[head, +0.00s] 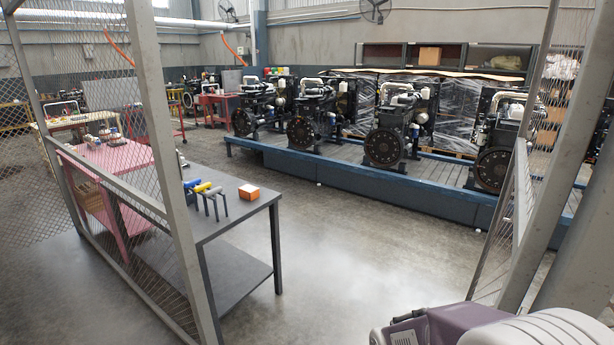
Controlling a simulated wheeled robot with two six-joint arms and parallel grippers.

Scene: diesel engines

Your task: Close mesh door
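A grey steel frame with wire mesh (105,60) stands at the left, with a thick upright post (165,150) and a crossbar (112,186). Another mesh section (500,235) with slanted grey posts (560,130) stands at the right. A wide open gap lies between the two, and the workshop floor shows through it. I cannot tell for sure which section is the mesh door, and no latch or handle is clear. Neither of my grippers is in view.
A dark workbench (240,225) with hammer-like tools (205,192) and an orange box (249,192) stands just beyond the left mesh. A pink table (105,157) is behind mesh. Several engines (385,148) stand on a blue platform (330,172). Floor (370,250) in the middle is clear.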

